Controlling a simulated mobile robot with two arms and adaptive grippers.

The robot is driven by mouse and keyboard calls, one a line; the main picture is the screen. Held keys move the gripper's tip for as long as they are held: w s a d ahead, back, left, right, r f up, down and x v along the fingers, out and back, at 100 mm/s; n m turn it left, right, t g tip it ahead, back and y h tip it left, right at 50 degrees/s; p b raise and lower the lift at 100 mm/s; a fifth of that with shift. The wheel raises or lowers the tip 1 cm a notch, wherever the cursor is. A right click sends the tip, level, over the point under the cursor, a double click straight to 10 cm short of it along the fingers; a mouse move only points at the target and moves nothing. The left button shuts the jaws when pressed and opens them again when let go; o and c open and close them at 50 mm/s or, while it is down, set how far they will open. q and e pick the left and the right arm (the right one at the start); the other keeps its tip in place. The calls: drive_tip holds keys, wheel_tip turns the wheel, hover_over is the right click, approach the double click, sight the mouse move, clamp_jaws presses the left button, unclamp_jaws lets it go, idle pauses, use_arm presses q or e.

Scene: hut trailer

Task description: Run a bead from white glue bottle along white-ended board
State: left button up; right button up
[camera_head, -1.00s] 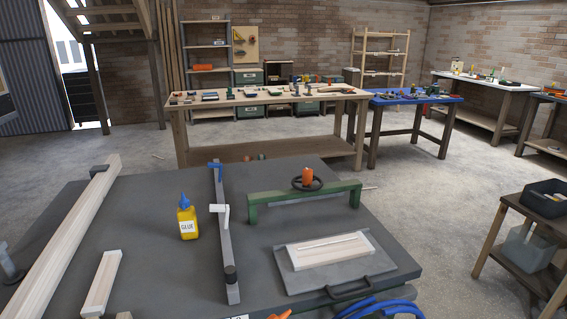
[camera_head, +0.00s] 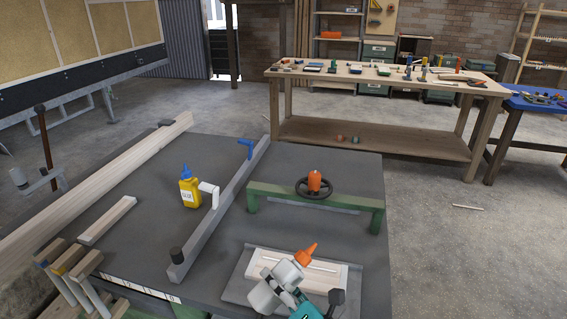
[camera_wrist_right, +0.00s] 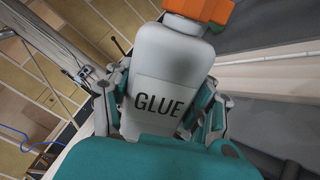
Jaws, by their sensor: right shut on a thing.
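The white glue bottle (camera_head: 268,294) has an orange cap and nozzle and is tilted in the head view, nozzle toward the upper right. My right gripper (camera_head: 290,298) is shut on it. In the right wrist view the bottle (camera_wrist_right: 165,75) fills the middle, its GLUE label facing the camera, with gripper fingers on both sides. A pale board with white ends (camera_head: 335,277) lies on a grey tray at the table's front right. A thin light line runs along its top. The nozzle overlaps the board in view; I cannot tell whether it touches. My left gripper is out of view.
A yellow glue bottle (camera_head: 190,192) with a blue cap stands beside a long bar clamp (camera_head: 222,205). A green frame (camera_head: 346,199) with a black handwheel stands behind the tray. A small board (camera_head: 107,220) and a long beam (camera_head: 90,190) lie left.

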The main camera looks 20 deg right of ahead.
drive_tip(key=w+d+r+n+y+p, duration=0.1)
drive_tip(key=w+d+r+n, duration=0.1)
drive_tip(key=w+r+n, duration=0.2)
drive_tip(key=w+d+r+n+g+y+p, duration=0.1)
drive_tip(key=w+r+n, duration=0.3)
drive_tip(key=w, duration=0.7)
drive_tip(key=w+d+r+n+y+p, duration=0.2)
drive_tip(key=w+d+r+n+p, duration=0.1)
drive_tip(key=w+n, duration=0.4)
drive_tip(key=shift+w+d+r+g, duration=0.15)
drive_tip(key=shift+d+r+g, duration=0.2)
drive_tip(key=shift+r, duration=0.3)
drive_tip(key=m+t+h, duration=0.2)
drive_tip(key=m+h, duration=0.1)
drive_tip(key=h, duration=0.1)
approach(284, 271)
drive_tip(key=x, duration=0.3)
drive_tip(key=r+x, duration=0.1)
drive_tip(key=x, duration=0.2)
drive_tip(key=r+x, duration=0.1)
drive_tip(key=x, duration=0.3)
drive_tip(key=s+d+r+m+h, duration=0.2)
drive_tip(key=s+d+m+h, duration=0.1)
drive_tip(key=s, duration=0.6)
drive_tip(key=shift+d+h, duration=0.8)
drive_tip(key=shift+h, duration=0.3)
drive_tip(key=shift+w+t, duration=0.1)
drive_tip(key=shift+t, duration=0.15)
